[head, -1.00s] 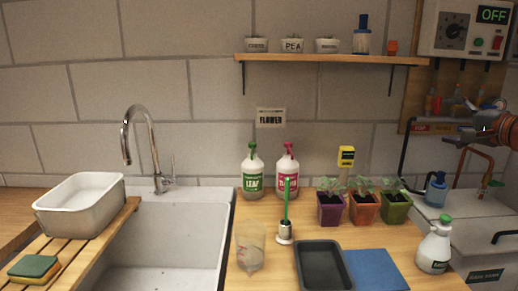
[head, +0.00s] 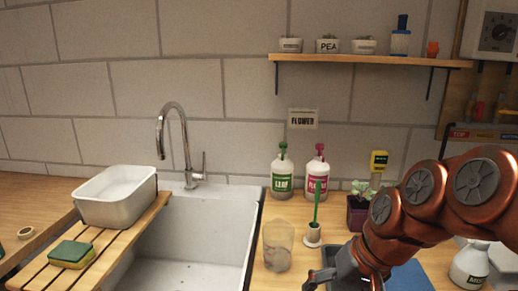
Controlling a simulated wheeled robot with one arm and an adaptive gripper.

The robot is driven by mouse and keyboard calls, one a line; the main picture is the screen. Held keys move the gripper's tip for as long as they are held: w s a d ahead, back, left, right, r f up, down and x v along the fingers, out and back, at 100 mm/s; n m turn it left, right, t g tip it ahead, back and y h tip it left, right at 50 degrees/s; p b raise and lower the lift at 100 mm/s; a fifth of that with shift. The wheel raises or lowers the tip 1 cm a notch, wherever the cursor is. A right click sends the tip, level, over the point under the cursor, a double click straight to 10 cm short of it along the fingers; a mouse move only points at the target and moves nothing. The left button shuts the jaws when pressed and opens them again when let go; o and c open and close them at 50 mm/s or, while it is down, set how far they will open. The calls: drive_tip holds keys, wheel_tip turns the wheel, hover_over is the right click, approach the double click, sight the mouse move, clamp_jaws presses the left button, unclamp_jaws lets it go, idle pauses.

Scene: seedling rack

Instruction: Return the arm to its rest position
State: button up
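My copper-coloured arm (head: 430,200) reaches in from the right edge and bends down toward the counter. My gripper (head: 340,276) is at the bottom edge, in front of the dark tray (head: 328,254), and is partly cut off by the frame. No held thing shows in it, but its fingertips are not clear enough to tell open from shut. My arm hides most of the potted seedlings; one purple pot (head: 357,214) still shows at its left. A blue mat (head: 412,277) shows partly below the arm.
A clear beaker (head: 278,246) and a green-handled brush in a holder (head: 313,234) stand just left of my gripper. Green-labelled (head: 282,180) and pink-labelled (head: 317,184) bottles stand behind. A white spray bottle (head: 470,266) is at right. The sink (head: 195,245) is open at left.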

drive_tip(key=s+d+f+n+g+h, duration=0.1)
drive_tip(key=s+d+f+g+h, duration=0.15)
drive_tip(key=s+f, duration=0.45)
drive_tip(key=s+d+f+g+h, duration=0.2)
drive_tip(key=s+d+f, duration=0.1)
drive_tip(key=s, duration=0.8)
drive_tip(key=s+p+v, duration=0.2)
drive_tip(key=p+v, duration=1.1)
drive_tip(key=v, duration=0.1)
drive_tip(key=shift+r+t, duration=0.25)
drive_tip(key=shift+t, duration=0.1)
drive_tip(key=shift+d+y, duration=0.1)
drive_tip(key=shift+y, duration=0.15)
